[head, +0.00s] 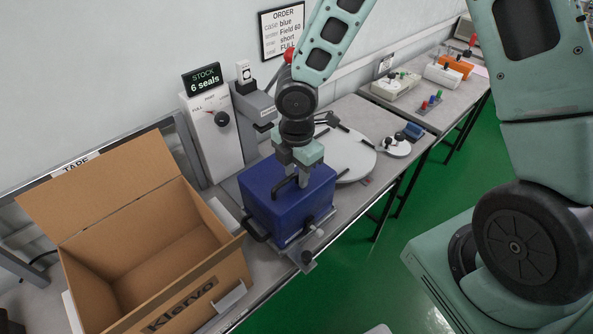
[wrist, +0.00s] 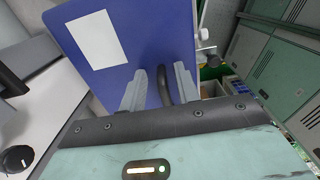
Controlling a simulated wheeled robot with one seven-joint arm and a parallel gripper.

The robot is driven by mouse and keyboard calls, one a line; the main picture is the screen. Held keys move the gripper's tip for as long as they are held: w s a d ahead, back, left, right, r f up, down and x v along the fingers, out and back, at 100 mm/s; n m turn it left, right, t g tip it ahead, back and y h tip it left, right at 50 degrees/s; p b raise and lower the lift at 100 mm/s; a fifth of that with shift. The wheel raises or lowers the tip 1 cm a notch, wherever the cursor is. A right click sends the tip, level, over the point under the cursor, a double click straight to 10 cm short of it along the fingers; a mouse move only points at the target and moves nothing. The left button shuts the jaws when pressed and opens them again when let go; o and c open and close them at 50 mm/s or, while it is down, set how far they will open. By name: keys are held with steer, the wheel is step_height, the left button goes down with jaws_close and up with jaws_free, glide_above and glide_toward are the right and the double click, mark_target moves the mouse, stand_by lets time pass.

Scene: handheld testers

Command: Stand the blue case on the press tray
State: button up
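The blue case (head: 282,213) is a large box under my gripper, in front of the press (head: 214,138). Its flat face with a white label (wrist: 97,39) fills the upper middle of the wrist view. A dark handle (wrist: 164,88) rises from that face. My gripper (head: 300,175) is at the top of the case. In the wrist view my fingers (wrist: 160,80) stand on both sides of the handle, with gaps showing, so they look open around it. The grey metal press tray (head: 309,238) shows at the case's front right edge; the case hides most of it, and full contact cannot be seen.
An open cardboard box (head: 190,285) stands close left of the case. A round white turntable (head: 349,157) lies behind it to the right. A blue piece (head: 413,131) and several testers (head: 455,68) lie farther along.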

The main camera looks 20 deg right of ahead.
steer(key=shift+r, duration=0.1)
step_height(320, 180, up, 12)
steer(key=p, duration=0.2)
steer(key=s+a+r+m, duration=0.3)
steer(key=s+m, duration=0.4)
steer(key=s, duration=0.3)
steer(key=s+a+r+m, duration=0.3)
steer(key=s+m, duration=0.3)
steer(key=s, duration=0.4)
steer(key=shift+a+r+m+y, duration=0.15)
steer(key=shift+r+m+y, duration=0.15)
steer(key=shift+r+m, duration=0.1)
steer(key=shift+f+b, duration=0.5)
steer(key=shift+f, duration=0.05)
